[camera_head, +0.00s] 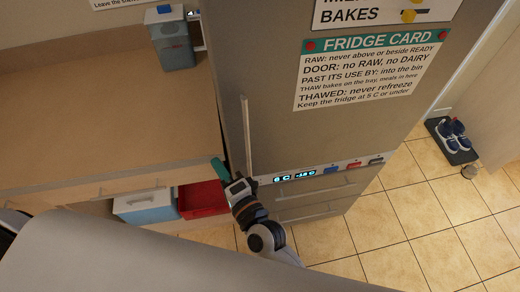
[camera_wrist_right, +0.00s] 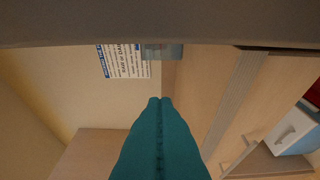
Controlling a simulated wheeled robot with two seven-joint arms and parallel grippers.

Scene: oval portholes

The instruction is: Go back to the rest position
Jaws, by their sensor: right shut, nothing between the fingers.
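My right gripper (camera_head: 218,166) is in front of the fridge's left edge in the head view, with its teal fingers pointing up and left. In the right wrist view its teal fingers (camera_wrist_right: 160,140) are pressed together with nothing between them. The arm behind it reaches down to the right. My left gripper does not show in either view.
The grey fridge (camera_head: 270,60) has a long vertical handle (camera_head: 246,135) close to my right gripper. A wooden counter (camera_head: 100,110) is at left, with a grey-blue container (camera_head: 172,45) on it. A blue-and-white box (camera_head: 146,207) and red crate (camera_head: 203,199) sit below. Tiled floor (camera_head: 410,230) is open at right; shoes (camera_head: 452,135) lie farther off.

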